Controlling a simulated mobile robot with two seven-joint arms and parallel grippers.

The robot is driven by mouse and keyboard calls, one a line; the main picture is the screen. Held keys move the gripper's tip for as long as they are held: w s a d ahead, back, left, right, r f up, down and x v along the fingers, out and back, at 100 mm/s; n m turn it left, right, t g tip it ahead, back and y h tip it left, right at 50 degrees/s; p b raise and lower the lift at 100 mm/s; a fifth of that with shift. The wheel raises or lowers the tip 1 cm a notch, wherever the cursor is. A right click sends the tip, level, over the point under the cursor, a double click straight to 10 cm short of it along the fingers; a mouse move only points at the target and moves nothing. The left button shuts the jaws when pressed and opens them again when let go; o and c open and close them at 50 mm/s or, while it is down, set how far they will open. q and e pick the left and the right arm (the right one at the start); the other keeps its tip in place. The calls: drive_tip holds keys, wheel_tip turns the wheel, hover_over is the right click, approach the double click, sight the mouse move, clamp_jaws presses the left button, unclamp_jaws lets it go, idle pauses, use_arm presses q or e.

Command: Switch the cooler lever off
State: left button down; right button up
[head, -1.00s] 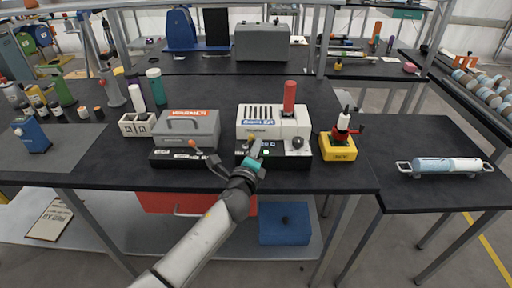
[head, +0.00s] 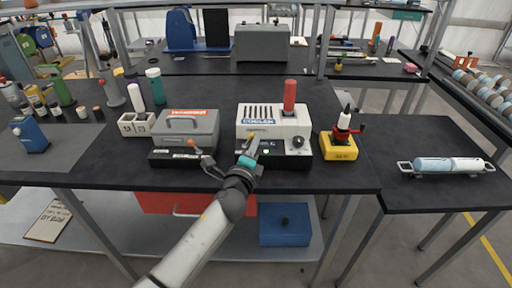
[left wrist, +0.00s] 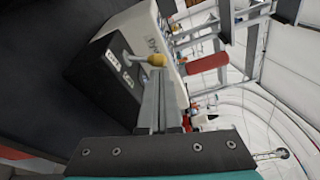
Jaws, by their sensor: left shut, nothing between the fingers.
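The cooler (head: 272,118) is a white box marked "COOLER" on a black base, at the middle of the bench. Its lever has a yellow knob (head: 250,135) on the front; a small green light glows on the base. In the left wrist view the lever's metal stalk and yellow knob (left wrist: 156,60) point right, from a panel with two white labels. My left gripper (head: 254,148) is shut and empty, its fingertips at the lever, just below the knob. The fingers (left wrist: 162,80) also show in the left wrist view; I cannot tell whether they touch the lever. My right gripper is out of view.
A grey box with a handle (head: 186,128) and its own orange-knobbed lever stands left of the cooler. A red cylinder (head: 290,95) stands at the cooler's top. A yellow-based device (head: 339,147) is close on the right. The bench front is mostly clear.

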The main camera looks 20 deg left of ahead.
use_arm(q)
drive_tip(key=shift+a+n, duration=0.1)
drive_tip(key=shift+n, duration=0.3)
drive_tip(key=n+b, duration=0.1)
drive_tip(key=a+n+b, duration=0.1)
drive_tip(key=n+t+b, duration=0.1)
drive_tip(key=n, duration=0.1)
drive_tip(key=shift+s+a+r, duration=0.2)
drive_tip(key=shift+s+r, duration=0.05)
drive_tip(key=shift+r, duration=0.05)
drive_tip(key=n, duration=0.1)
drive_tip(key=a+n+b, duration=0.1)
drive_tip(key=n, duration=0.1)
drive_tip(key=n+t+b, duration=0.1)
drive_tip(key=shift+s+a+r, duration=0.15)
drive_tip(key=shift+s+a, duration=0.05)
drive_tip(key=shift+a, duration=0.05)
